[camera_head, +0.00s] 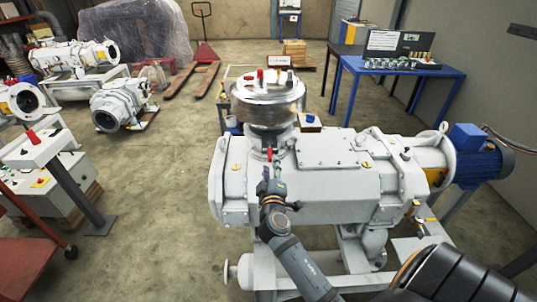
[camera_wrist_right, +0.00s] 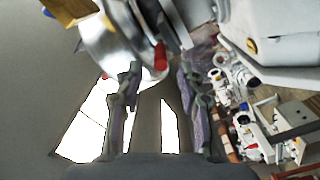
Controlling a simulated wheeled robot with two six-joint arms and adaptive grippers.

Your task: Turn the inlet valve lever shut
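The red valve lever (camera_head: 269,153) stands at the neck below the silver round inlet vessel (camera_head: 268,105), on top of the white screw vacuum pump (camera_head: 325,180). My right gripper (camera_head: 270,176) is just on the near side of the lever, over the pump body. In the right wrist view, its two fingers stand apart and the right gripper (camera_wrist_right: 159,72) is open. The red lever end (camera_wrist_right: 160,56) shows between the fingertips, nearer the left one; whether it touches a finger, I cannot tell. My left gripper is in neither view.
More red fittings (camera_head: 261,76) sit on the vessel's lid. A blue motor (camera_head: 478,160) is at the pump's right end. A control stand (camera_head: 38,150) is at the left. A blue table (camera_head: 400,72) with small parts stands behind. Open floor lies left of the pump.

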